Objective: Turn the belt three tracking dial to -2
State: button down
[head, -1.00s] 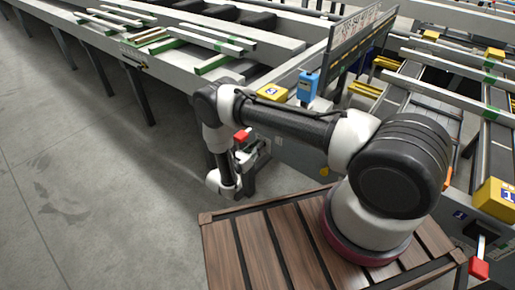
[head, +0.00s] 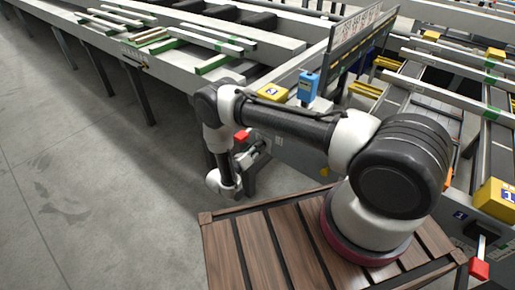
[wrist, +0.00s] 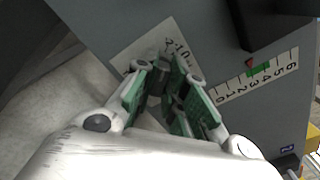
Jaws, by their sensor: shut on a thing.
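In the wrist view my gripper (wrist: 165,98) has its green-padded fingers closed around a small dark dial (wrist: 157,82) on a grey panel (wrist: 215,55). A white scale plate (wrist: 178,47) behind the dial shows "-2", "-1" and "0" on its upper right part. My fingers cover the rest of the plate, and the dial's pointer cannot be made out. In the head view my gripper (head: 250,154) is low at the end of the machine near the yellow box marked 3 (head: 272,92); the dial is hidden there.
In the wrist view a straight scale (wrist: 262,76) numbered 0 to 6, with a red pointer (wrist: 250,63), lies right of my gripper. A dark block (wrist: 272,22) juts out above it. In the head view a red handle (head: 242,135) and a blue box (head: 308,86) are nearby.

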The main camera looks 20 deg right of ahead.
jog(key=c, duration=1.5)
grip_release()
jog(key=shift+o, duration=0.2)
jog(key=v, duration=1.2)
